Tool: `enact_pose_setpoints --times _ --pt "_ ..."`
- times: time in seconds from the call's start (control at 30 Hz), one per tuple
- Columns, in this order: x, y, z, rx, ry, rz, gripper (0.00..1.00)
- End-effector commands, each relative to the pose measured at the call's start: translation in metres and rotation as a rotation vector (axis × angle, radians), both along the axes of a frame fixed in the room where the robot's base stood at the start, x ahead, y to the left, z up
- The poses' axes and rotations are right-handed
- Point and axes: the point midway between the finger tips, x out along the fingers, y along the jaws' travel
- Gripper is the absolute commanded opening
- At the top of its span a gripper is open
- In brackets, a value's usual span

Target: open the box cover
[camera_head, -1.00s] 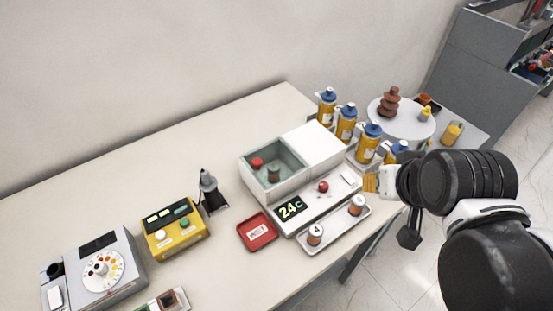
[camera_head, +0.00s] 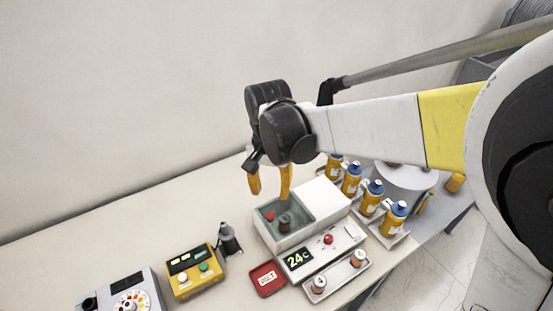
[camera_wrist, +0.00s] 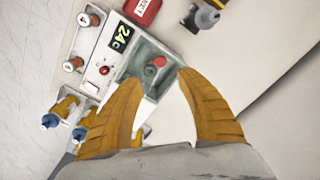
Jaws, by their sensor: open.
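The white box (camera_head: 290,240) stands on the table beside the display unit. Its left part is a grey-green recess (camera_head: 270,227) with a red knob (camera_head: 270,216) and a dark green knob (camera_head: 284,222); I cannot tell whether a clear pane covers it. A flat white cover panel (camera_head: 319,200) lies over its right part. In the wrist view the recess (camera_wrist: 143,57) and the white panel (camera_wrist: 176,118) show between and beyond my fingers. My gripper (camera_head: 270,188) is open and empty, its yellow fingers pointing down above the recess. Contact with the box cannot be made out.
The panel with a 24c display (camera_head: 299,258) and a tray with two small bottles (camera_head: 338,283) are in front. A red dish (camera_head: 267,279), a yellow device (camera_head: 194,272) and a dark stand (camera_head: 229,241) are left. Several yellow bottles (camera_head: 371,197) stand right. The table behind is clear.

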Motion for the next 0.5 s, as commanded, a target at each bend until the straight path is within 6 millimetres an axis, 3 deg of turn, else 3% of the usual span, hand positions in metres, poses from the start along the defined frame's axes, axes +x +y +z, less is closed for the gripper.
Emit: enact_pose_setpoints --times 0.17,0.5 --pt "0.000 0.003 -0.019 -0.004 0.007 -0.002 0.44" --pt "0.000 0.003 -0.085 -0.003 0.006 -0.002 0.44"
